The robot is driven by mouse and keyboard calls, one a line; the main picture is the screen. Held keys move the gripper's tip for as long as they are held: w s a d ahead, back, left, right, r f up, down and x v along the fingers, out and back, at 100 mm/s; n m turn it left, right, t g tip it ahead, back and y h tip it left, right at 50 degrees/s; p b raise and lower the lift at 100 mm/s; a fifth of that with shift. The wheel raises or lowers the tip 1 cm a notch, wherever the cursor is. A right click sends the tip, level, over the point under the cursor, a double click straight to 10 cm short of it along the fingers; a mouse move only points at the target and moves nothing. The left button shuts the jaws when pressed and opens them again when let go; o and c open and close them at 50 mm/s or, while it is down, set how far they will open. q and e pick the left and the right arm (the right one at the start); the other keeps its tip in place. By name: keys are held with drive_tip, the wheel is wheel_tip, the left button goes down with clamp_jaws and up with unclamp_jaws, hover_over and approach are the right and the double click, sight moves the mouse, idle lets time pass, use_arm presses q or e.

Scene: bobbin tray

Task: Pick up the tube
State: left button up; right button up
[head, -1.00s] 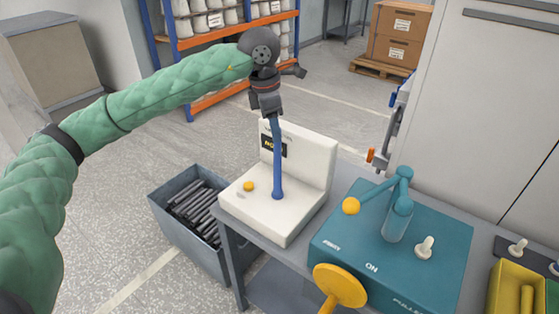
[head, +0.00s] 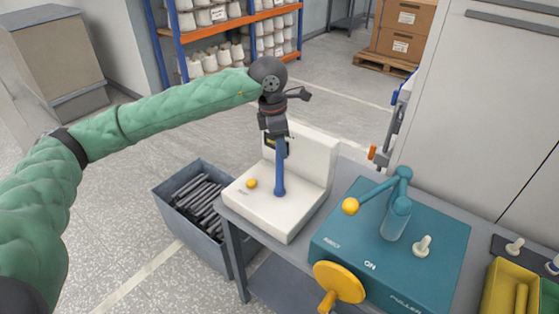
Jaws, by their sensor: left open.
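The blue tube (head: 280,178) stands upright on the base of the white L-shaped stand (head: 310,165). Its foot is wider than its shaft. My left gripper (head: 276,132) points down at the top of the tube, in front of the stand's back wall. It is open, and its fingers hide the tube's upper end. I cannot tell whether the fingers touch the tube. My right gripper is not in view.
A yellow button (head: 251,183) sits on the stand left of the tube. A grey bin (head: 167,205) of dark rods stands left of the grey bench. A teal machine (head: 345,235) with levers and a yellow knob (head: 338,283) stands to the right. A yellow tray (head: 497,290) is at far right.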

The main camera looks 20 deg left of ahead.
use_arm(q)
clamp_jaws()
drive_tip(key=shift+r, duration=0.1)
drive_tip(key=r, duration=0.4)
drive_tip(key=shift+s+d+r, duration=0.2)
drive_tip(key=shift+d, duration=0.1)
drive_tip(key=s+d+r, duration=0.6)
drive_tip(key=s+d, duration=0.1)
drive_tip(key=d, duration=0.1)
drive_tip(key=shift+s+r, duration=0.15)
drive_tip(key=shift+r, duration=0.05)
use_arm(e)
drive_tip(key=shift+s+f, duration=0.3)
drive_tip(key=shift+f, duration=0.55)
